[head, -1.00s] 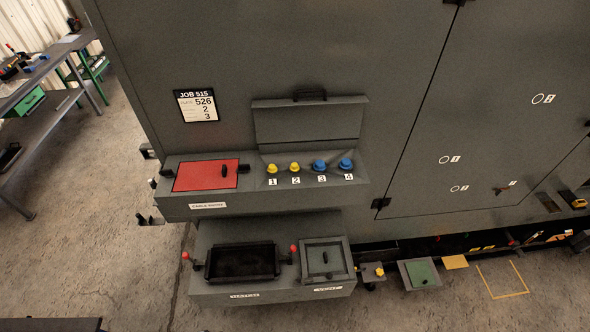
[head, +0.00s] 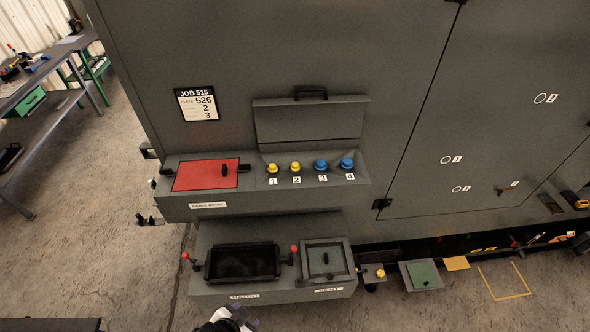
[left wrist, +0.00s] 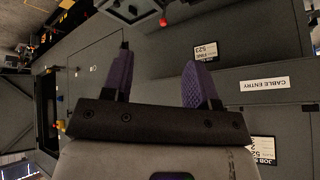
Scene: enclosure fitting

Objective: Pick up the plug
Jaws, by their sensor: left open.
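I cannot tell for certain which thing is the plug. Two yellow knob-like pieces (head: 283,168) marked 1 and 2, and two blue ones (head: 334,165) marked 3 and 4, stand in a row on the ledge below an open lid. My left gripper (head: 240,317) just enters at the bottom edge of the head view, below the lower box and well away from the row. In the left wrist view its two purple fingers (left wrist: 160,78) are apart with nothing between them. My right gripper is not in view.
A red panel (head: 190,176) with a dark handle lies left of the row. Below it, the lower box holds a black recess (head: 243,263) between red-tipped levers and a square hatch (head: 325,260). A yellow knob (head: 380,273) and green plate (head: 422,275) sit lower right. Floor at left is open.

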